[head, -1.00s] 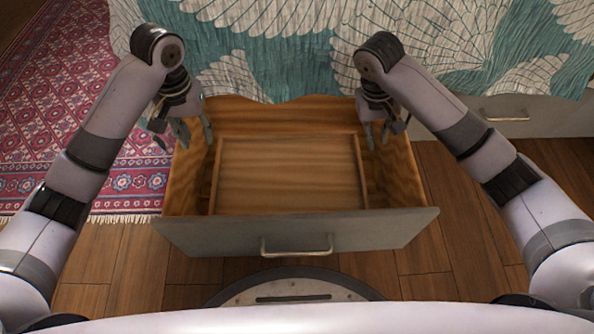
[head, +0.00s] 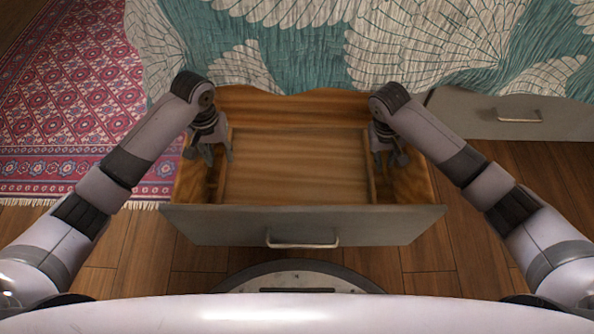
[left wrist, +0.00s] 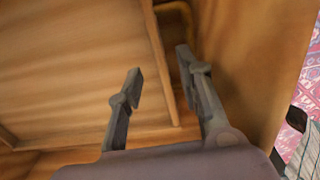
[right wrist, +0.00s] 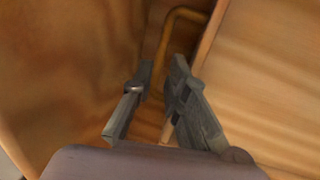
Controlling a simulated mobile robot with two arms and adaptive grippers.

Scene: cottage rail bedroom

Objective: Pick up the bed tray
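The bed tray (head: 295,165) is a flat wooden panel with raised side rims, lying inside the pulled-out drawer. My left gripper (head: 217,157) is down at the tray's left side. In the left wrist view its fingers (left wrist: 158,65) are open on either side of the tray's rim, near a brass-coloured handle (left wrist: 176,10). My right gripper (head: 391,160) is at the tray's right side. In the right wrist view its fingers (right wrist: 160,70) are apart, with a thin handle (right wrist: 184,12) reaching between and beyond them. Contact with the tray cannot be made out in either wrist view.
The drawer's grey front (head: 370,226) with its metal pull stands nearest me. The bed with a teal and white cover (head: 310,55) overhangs the drawer's back. A second, shut drawer (head: 545,113) is at right. A red patterned rug (head: 60,90) lies at left.

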